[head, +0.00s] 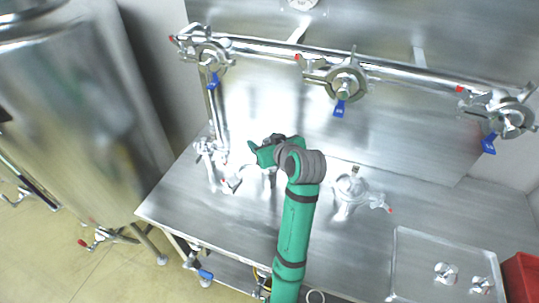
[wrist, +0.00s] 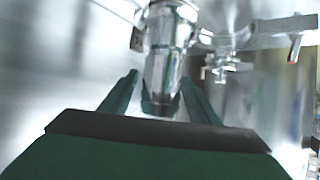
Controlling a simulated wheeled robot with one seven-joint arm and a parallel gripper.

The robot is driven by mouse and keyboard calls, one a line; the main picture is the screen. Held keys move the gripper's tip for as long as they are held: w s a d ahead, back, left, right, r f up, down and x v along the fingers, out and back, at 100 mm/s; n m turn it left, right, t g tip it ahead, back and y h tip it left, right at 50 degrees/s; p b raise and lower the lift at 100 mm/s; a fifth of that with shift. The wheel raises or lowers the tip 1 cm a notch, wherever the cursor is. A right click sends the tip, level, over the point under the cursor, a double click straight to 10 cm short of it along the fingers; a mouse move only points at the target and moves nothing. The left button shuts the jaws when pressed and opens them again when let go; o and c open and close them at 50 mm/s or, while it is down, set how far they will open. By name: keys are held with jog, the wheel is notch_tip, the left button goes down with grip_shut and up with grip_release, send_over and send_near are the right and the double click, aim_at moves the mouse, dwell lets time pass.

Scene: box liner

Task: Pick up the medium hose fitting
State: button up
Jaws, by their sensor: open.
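In the wrist view a shiny metal hose fitting (wrist: 168,50) stands upright just ahead of my open gripper (wrist: 160,100). Its lower part lies between my green fingers in the picture; I cannot tell if they touch it. In the head view my gripper (head: 262,155) is low over the left half of the steel table. The metal piece (head: 269,178) beside it is mostly hidden by my wrist. Another metal fitting (head: 351,190) with a side arm stands on the table to the right of my arm. I cannot tell from the frames which fitting is the medium one.
A pipe with several valves and blue handles (head: 340,107) runs along the back panel. A vertical pipe with fittings (head: 212,150) stands left of my gripper. Small parts (head: 446,272) lie on the table's right, near a red bin (head: 522,275). A steel tank (head: 75,110) stands left.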

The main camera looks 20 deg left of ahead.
grip_shut()
jog(key=shift+r, duration=0.1)
